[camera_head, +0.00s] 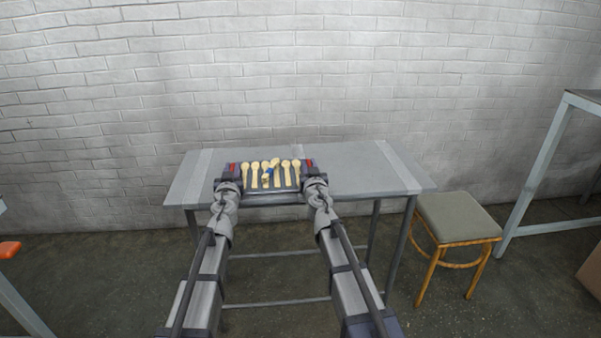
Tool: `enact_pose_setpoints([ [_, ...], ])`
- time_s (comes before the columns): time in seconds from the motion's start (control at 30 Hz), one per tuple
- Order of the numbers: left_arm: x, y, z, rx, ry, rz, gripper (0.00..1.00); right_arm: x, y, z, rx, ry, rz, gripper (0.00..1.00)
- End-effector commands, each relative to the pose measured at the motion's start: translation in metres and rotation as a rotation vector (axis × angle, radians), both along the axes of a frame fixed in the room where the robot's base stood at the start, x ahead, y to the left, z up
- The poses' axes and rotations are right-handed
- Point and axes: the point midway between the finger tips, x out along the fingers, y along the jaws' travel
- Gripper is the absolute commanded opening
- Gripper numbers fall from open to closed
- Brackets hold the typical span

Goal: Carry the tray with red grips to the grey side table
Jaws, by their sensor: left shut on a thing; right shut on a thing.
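The dark tray (273,199) with red grips at its left and right ends holds several pale wooden spoons and a small blue item. It appears at the front part of the grey side table (356,172). I cannot tell whether it touches the tabletop or hangs just above it. My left gripper (228,185) is shut on the tray's left end, by the left red grip (232,167). My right gripper (315,181) is shut on its right end, by the right red grip (309,164). The fingertips are partly hidden by my wrists.
A wooden stool (457,217) with a grey-green seat stands right of the table. A white brick wall (300,80) is behind it. Another table frame (535,175) stands at far right, and an orange object (9,249) shows at far left. The tabletop is bare on both sides of the tray.

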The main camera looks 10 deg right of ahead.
Motion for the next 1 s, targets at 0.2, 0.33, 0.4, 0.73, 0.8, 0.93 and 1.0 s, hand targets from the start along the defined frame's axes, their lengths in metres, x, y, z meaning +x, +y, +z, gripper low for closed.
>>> enact_pose_setpoints([
  [0.2, 0.000, 0.000, -0.002, 0.000, 0.000, 0.000, 0.41, 0.000, 0.000, -0.002, 0.000, 0.000, 0.000, 0.41],
  [0.33, 0.000, 0.000, -0.002, 0.000, 0.000, 0.000, 0.52, 0.000, 0.000, -0.002, 0.000, 0.000, 0.000, 0.52],
  [0.4, 0.000, 0.000, -0.002, 0.000, 0.000, 0.000, 0.52, 0.000, 0.000, -0.002, 0.000, 0.000, 0.000, 0.52],
  [0.73, -0.009, 0.000, -0.002, 0.000, 0.000, 0.000, 0.52, 0.000, 0.000, -0.002, 0.000, 0.000, 0.000, 0.52],
  [0.8, -0.016, 0.000, -0.002, 0.000, 0.000, 0.000, 0.52, 0.000, 0.000, -0.002, 0.000, 0.000, 0.000, 0.52],
  [0.93, -0.037, 0.000, -0.002, 0.000, 0.000, 0.000, 0.52, 0.000, 0.000, -0.002, 0.000, 0.000, 0.000, 0.52],
  [1.0, -0.050, 0.000, -0.002, 0.001, 0.000, 0.000, 0.52, 0.000, 0.000, -0.002, 0.000, 0.000, 0.000, 0.52],
])
